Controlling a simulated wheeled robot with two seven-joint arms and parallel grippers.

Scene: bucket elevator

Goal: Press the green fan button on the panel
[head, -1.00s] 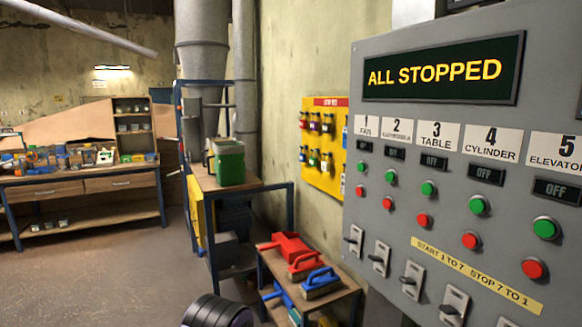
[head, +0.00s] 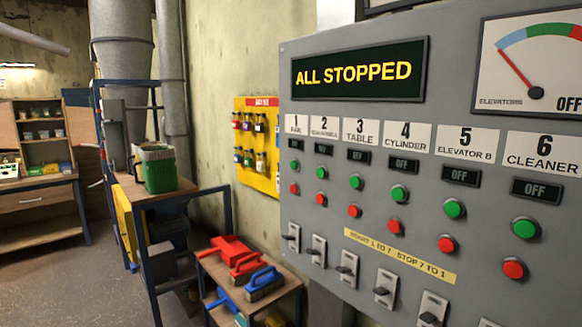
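The grey control panel (head: 335,150) fills the right half of the head view. Its dark display (head: 357,71) reads "ALL STOPPED" in yellow. Numbered columns run left to right. Column 1, whose small label (head: 297,130) seems to read "FAN", is at the far left. Its green button (head: 294,165) sits above a red button (head: 294,189). The other columns have the same green-over-red pairs, including the table's green button (head: 356,182) and the cylinder's green button (head: 399,194). Neither of my grippers shows in the head view.
A small bench (head: 207,264) with red and blue brushes stands left of the panel, low down. Behind it is a stand with a green container (head: 157,171). A yellow board (head: 244,177) hangs on the wall. Open floor (head: 75,290) lies at the lower left.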

